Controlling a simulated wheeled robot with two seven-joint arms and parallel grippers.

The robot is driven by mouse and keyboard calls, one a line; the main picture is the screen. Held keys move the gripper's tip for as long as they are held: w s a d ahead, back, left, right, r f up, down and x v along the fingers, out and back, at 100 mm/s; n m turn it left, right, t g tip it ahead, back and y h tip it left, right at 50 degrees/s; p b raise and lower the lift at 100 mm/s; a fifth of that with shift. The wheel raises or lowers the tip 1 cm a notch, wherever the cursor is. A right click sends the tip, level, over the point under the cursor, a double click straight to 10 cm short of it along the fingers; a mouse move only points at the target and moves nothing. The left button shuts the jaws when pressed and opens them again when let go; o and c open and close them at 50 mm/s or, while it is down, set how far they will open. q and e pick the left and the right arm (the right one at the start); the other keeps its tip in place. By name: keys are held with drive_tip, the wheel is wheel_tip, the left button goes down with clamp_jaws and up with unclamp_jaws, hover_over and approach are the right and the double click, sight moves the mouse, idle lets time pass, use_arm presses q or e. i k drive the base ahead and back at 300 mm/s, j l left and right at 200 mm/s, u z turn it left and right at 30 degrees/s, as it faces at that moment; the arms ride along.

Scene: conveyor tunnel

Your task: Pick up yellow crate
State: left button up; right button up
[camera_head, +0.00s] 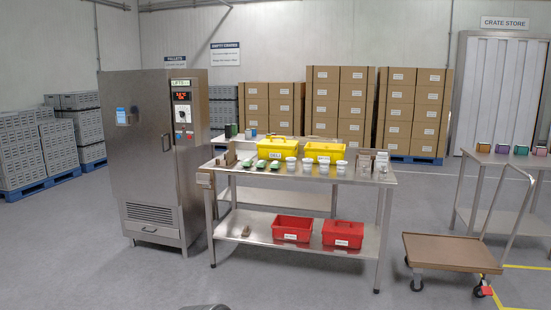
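Two yellow crates stand on the top of the steel table (345,176) in the middle of the view. The left yellow crate (290,153) has a white label on its front, and small green items and a white cup stand close in front of it. The right yellow crate (325,148) also has a label and stands beside it with a gap between. White cups partly cover the fronts of both crates. Neither of my grippers shows in the head view.
Two red crates (343,233) sit on the lower shelf. A steel cabinet (140,160) stands left of the table, and a brown-topped trolley (452,252) stands to the right. Another table (500,158) with small colored items is at far right. The floor in front is clear.

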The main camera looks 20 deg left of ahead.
sight(316, 150)
drive_tip(key=i+u, duration=0.1)
drive_tip(key=i, duration=0.4)
drive_tip(key=i+u, duration=0.15)
drive_tip(key=i, duration=0.4)
drive_tip(key=i+u, duration=0.1)
drive_tip(key=i, duration=0.4)
drive_tip(key=i+l+u, duration=0.15)
drive_tip(key=i, duration=0.35)
drive_tip(key=i+l+u, duration=0.1)
drive_tip(key=i, duration=0.4)
drive_tip(key=i+l+u, duration=0.15)
drive_tip(key=i+l, duration=0.2)
drive_tip(key=i, duration=0.15)
drive_tip(key=i+l+u, duration=0.1)
drive_tip(key=i+l, duration=0.15)
drive_tip(key=i, duration=0.2)
